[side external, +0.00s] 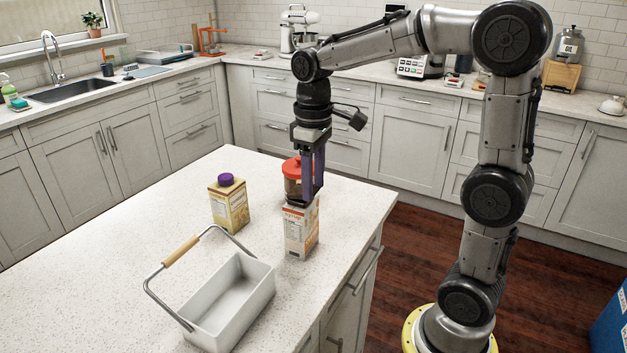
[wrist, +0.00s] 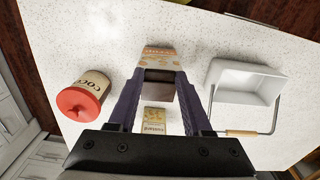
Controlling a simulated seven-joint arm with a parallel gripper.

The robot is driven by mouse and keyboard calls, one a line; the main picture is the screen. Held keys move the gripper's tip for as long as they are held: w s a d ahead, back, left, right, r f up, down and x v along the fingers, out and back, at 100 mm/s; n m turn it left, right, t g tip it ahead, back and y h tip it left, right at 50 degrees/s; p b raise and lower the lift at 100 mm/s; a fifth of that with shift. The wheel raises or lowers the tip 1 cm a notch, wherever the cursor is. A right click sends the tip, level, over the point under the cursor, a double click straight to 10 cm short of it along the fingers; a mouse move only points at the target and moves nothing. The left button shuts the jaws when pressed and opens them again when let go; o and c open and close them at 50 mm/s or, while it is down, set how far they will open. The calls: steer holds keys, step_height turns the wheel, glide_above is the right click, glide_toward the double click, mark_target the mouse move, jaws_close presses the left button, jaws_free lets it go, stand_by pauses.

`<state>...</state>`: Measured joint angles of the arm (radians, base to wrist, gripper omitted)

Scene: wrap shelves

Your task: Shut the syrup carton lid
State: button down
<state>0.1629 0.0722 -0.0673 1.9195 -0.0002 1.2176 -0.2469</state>
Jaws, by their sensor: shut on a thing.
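The syrup carton (side external: 301,232), white and orange, stands upright near the right edge of the island counter. In the wrist view its orange patterned part (wrist: 158,53) shows just past my fingertips, with a dark brown face nearer to me. My gripper (side external: 313,194) points down at the carton's top, its purple fingers shut on the upper part. In the wrist view the gripper (wrist: 160,85) has one finger on each side of the carton. The fingers largely hide the lid, and I cannot tell its angle.
A cocoa jar (side external: 292,181) with a red lid stands close behind the syrup carton. A yellow custard carton (side external: 230,207) with a purple cap stands to the left. A white basket (side external: 258,285) with a raised wooden-grip handle is at the front. The counter's left part is clear.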

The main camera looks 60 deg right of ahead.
steer(key=shift+s+f+t, duration=0.25)
steer(key=shift+f+t, duration=0.05)
steer(key=shift+t, duration=0.4)
steer(key=shift+c, duration=1.6)
jaws_free()
step_height(320, 180, up, 14)
steer(key=s, duration=0.1)
steer(key=shift+s, duration=0.35)
steer(key=shift+d+f, duration=0.1)
steer(key=shift+f, duration=0.05)
